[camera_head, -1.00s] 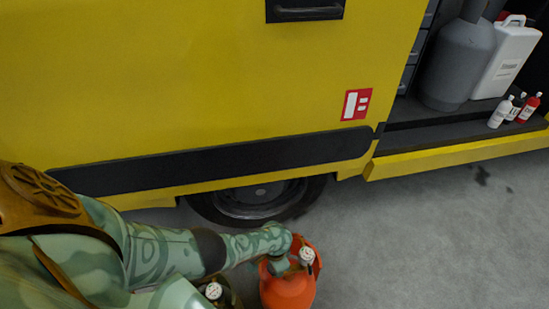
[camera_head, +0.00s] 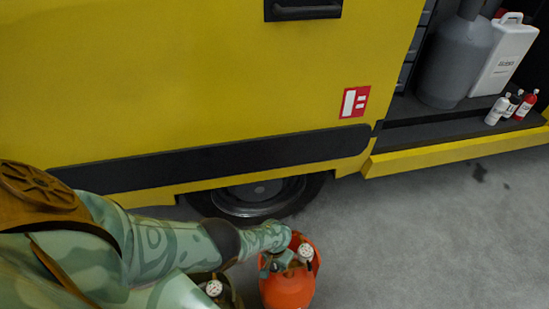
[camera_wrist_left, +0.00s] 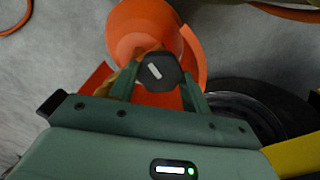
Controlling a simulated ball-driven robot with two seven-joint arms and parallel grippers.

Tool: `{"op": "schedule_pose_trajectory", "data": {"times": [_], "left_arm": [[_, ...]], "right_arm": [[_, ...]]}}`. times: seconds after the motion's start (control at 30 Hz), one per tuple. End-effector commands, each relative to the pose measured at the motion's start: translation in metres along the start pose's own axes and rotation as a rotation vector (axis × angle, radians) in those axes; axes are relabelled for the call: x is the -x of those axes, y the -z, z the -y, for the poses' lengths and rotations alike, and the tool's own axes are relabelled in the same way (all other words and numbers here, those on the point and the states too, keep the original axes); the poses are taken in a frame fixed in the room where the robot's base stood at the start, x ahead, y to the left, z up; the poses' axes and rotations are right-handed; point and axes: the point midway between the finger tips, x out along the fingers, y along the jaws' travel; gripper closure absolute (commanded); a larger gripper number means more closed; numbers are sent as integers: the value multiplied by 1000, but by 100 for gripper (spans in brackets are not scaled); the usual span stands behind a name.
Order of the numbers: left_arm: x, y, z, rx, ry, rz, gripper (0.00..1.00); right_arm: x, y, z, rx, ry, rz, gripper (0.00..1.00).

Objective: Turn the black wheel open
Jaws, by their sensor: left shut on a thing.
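An orange cylinder (camera_head: 287,292) stands on the floor in front of the truck, with a white round gauge (camera_head: 305,252) at its top. In the left wrist view the orange cylinder (camera_wrist_left: 140,22) lies beyond my jaws. The black wheel (camera_wrist_left: 162,72) with a short white mark sits between the green fingers of my left gripper (camera_wrist_left: 158,78), which is shut on it. In the head view my left gripper (camera_head: 276,263) is at the cylinder's top and hides the wheel. My right gripper is in neither view.
A second cylinder's gauge (camera_head: 214,288) shows beside my left forearm, partly hidden. The yellow truck (camera_head: 220,90) with its black tyre (camera_head: 258,195) stands just behind. Small bottles (camera_head: 514,104) stand on its open shelf. Grey floor (camera_head: 430,240) to the right is clear.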

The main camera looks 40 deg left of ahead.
Motion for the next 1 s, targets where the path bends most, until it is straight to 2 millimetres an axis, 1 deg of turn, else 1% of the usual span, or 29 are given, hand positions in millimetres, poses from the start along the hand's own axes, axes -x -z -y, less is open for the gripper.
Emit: {"op": "schedule_pose_trajectory", "data": {"times": [0.33, 0.37, 0.4, 0.43, 0.77, 0.87, 0.97, 1.0], "left_arm": [[0, 0, -1, 2, -1, 0, 75], [0, 0, -1, 2, -1, 0, 47], [0, 0, -1, 2, -1, 0, 36], [0, 0, -1, 2, -1, 0, 31], [2, 0, 0, 2, 0, -1, 31], [9, 1, 0, 2, -1, -3, 31], [23, 2, 0, 2, -1, -5, 31], [30, 2, 0, 3, -1, -6, 31]], "right_arm": [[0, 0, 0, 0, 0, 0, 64], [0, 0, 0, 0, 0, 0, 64], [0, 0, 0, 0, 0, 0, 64], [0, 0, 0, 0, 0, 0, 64], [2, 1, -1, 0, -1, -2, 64], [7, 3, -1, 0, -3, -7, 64], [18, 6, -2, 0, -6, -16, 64], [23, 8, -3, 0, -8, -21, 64]]}}
